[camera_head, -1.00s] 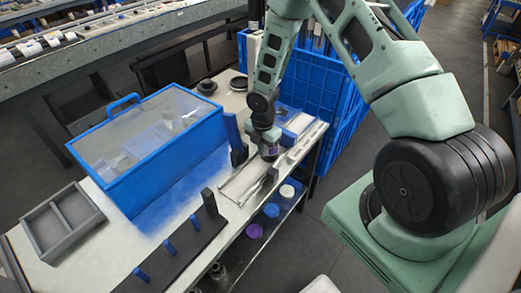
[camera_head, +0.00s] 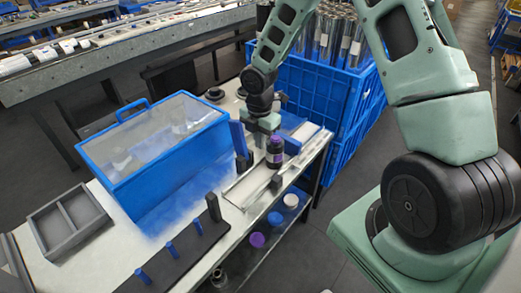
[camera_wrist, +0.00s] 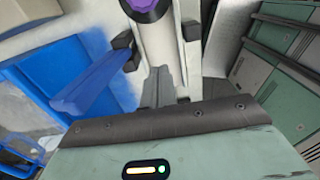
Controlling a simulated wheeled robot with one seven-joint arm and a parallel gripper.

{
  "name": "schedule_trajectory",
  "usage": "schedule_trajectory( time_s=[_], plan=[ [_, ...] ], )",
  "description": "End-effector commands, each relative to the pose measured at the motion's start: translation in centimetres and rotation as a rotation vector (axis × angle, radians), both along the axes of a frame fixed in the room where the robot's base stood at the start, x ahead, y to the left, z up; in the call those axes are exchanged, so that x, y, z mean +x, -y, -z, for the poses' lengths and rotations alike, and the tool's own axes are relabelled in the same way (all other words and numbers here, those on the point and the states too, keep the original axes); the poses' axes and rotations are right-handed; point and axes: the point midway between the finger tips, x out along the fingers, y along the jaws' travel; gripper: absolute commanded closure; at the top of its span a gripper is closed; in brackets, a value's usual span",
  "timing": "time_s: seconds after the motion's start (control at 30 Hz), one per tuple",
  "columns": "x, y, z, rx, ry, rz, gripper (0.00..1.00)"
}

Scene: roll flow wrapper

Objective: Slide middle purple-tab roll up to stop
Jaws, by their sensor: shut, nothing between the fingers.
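A dark roll with a purple tab (camera_head: 275,150) stands upright at the pale track (camera_head: 252,180) near the bench's right edge. In the wrist view its round end with a purple centre (camera_wrist: 148,6) is cut off by the top edge. My gripper (camera_head: 262,130) is low over the bench, just behind and left of the roll in the head view. In the wrist view my gripper's grey fingers (camera_wrist: 161,78) are together and empty, over the pale track (camera_wrist: 160,45), apart from the roll. I cannot tell which part is the stop.
A blue-framed clear cover (camera_head: 155,150) stands left of my gripper. Dark blocks flank the track, one at its right side (camera_head: 276,183). A black strip with blue pegs (camera_head: 185,250) lies in front. A grey tray (camera_head: 68,222) is far left. Blue crates (camera_head: 320,90) stand behind.

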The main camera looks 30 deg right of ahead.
Motion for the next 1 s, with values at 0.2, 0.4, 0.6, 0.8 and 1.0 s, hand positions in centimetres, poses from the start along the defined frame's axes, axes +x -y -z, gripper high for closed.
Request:
schedule_trajectory(
  time_s=[0.2, 0.4, 0.6, 0.8, 1.0],
  plan=[
    [0.2, 0.1, 0.5, -0.004, 0.008, 0.006, 1.0],
    [-0.2, -0.2, -0.2, -0.003, 0.004, 0.003, 1.0],
    [-0.4, -0.4, -0.2, 0.0, -0.002, -0.001, 1.0],
    [-0.5, -0.4, 3.1, 0.001, -0.006, -0.002, 1.0],
    [-0.5, -0.5, 7.3, 0.0, -0.005, -0.002, 1.0]
  ],
)
